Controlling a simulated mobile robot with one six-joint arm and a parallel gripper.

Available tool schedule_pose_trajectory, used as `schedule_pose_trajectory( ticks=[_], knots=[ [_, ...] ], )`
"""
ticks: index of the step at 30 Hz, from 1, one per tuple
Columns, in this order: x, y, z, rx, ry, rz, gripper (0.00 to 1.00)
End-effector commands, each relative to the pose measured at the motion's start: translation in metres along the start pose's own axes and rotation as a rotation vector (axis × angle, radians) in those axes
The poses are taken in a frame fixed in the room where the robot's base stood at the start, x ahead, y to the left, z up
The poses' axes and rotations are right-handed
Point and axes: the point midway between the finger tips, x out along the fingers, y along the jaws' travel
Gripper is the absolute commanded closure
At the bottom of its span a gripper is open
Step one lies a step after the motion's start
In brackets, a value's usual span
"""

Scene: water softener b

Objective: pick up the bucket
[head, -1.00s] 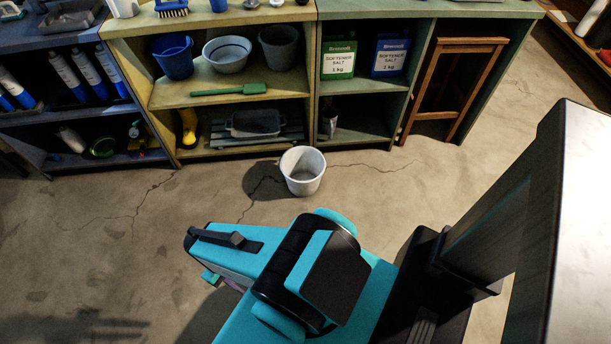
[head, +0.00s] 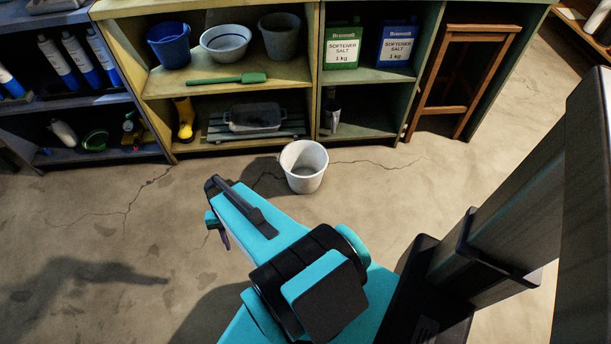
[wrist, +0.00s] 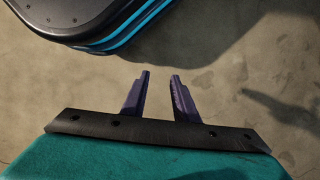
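A white bucket (head: 305,178) stands upright on the concrete floor in front of the shelves, in the head view. It looks empty and its open top faces up. My gripper (head: 223,238) shows only in small part in the head view, left of and nearer than the bucket, pointing down and not touching it. In the wrist view my gripper (wrist: 160,76) has its two purple fingers apart with bare floor between them. The bucket is not in the wrist view.
A shelf unit holds a blue bucket (head: 169,45), a white basin (head: 226,48), a grey bucket (head: 279,37) and softener salt boxes (head: 341,46). A wooden stool (head: 455,80) stands at the right. The floor left of the white bucket is clear.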

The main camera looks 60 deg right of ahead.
Motion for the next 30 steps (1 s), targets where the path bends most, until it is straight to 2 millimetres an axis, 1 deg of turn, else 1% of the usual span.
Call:
schedule_pose_trajectory(
  ticks=[1, 5, 8, 12, 14, 18, 23, 29, 30],
  knots=[
    [0.006, 0.004, -0.020, 0.057, 0.007, -0.024, 0.73],
    [0.003, 0.017, -0.055, 0.194, 0.019, -0.082, 0.73],
    [0.000, 0.030, -0.082, 0.299, 0.027, -0.125, 0.73],
    [-0.004, 0.051, -0.119, 0.447, 0.036, -0.187, 0.73],
    [-0.006, 0.062, -0.135, 0.510, 0.039, -0.214, 0.73],
    [-0.011, 0.090, -0.169, 0.654, 0.046, -0.276, 0.73],
    [-0.018, 0.128, -0.205, 0.818, 0.051, -0.349, 0.73],
    [-0.027, 0.183, -0.246, 1.022, 0.055, -0.442, 0.73],
    [-0.028, 0.195, -0.253, 1.061, 0.055, -0.461, 0.73]
  ],
)
